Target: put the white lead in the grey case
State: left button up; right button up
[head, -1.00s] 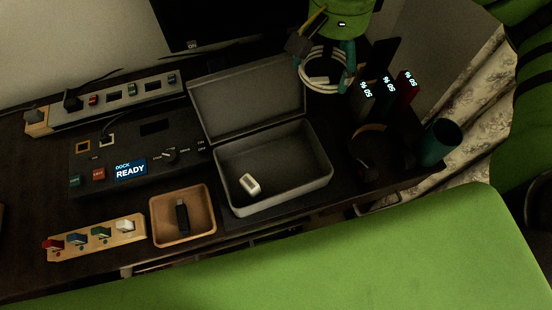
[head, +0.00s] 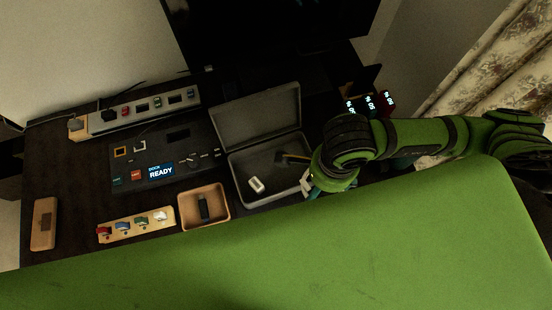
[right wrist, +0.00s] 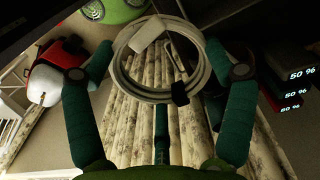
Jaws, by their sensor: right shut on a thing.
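The grey case (head: 236,189) lies open on the desk with its lid (head: 255,115) raised at the back. A small white block (head: 257,185) lies inside it, towards the left. My right gripper (right wrist: 157,52) is shut on the coiled white lead (right wrist: 122,70), whose loop hangs between the fingers in the right wrist view. In the head view this gripper (head: 309,186) is at the case's right front side, mostly hidden under my arm. Only a small pale part of the lead shows there. Whether it overlaps the case cannot be told. My left gripper is not in view.
A wooden tray (head: 184,214) holding a dark stick stands left of the case. A dock panel (head: 125,176), a power strip (head: 127,117) and a rack of coloured plugs (head: 135,232) are farther left. Lit power banks (head: 369,104) stand behind my right arm. The case's middle has free room.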

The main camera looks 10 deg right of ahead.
jog(key=w+a+f+b, duration=0.1)
jog(key=w+f+b, duration=0.2)
jog(key=w+a+f+b, duration=0.1)
jog(key=w+f+b, duration=0.2)
jog(key=w+f, duration=0.1)
jog(key=w+a+f+b, duration=0.2)
jog(key=w+f+b, duration=0.1)
jog(key=f, duration=0.1)
jog(key=shift+w, duration=0.4)
jog(key=shift+f+b, duration=0.1)
jog(key=shift+b, duration=0.25)
jog(key=shift+f+b, duration=0.55)
jog(key=shift+b, duration=0.15)
jog(key=o, duration=1)
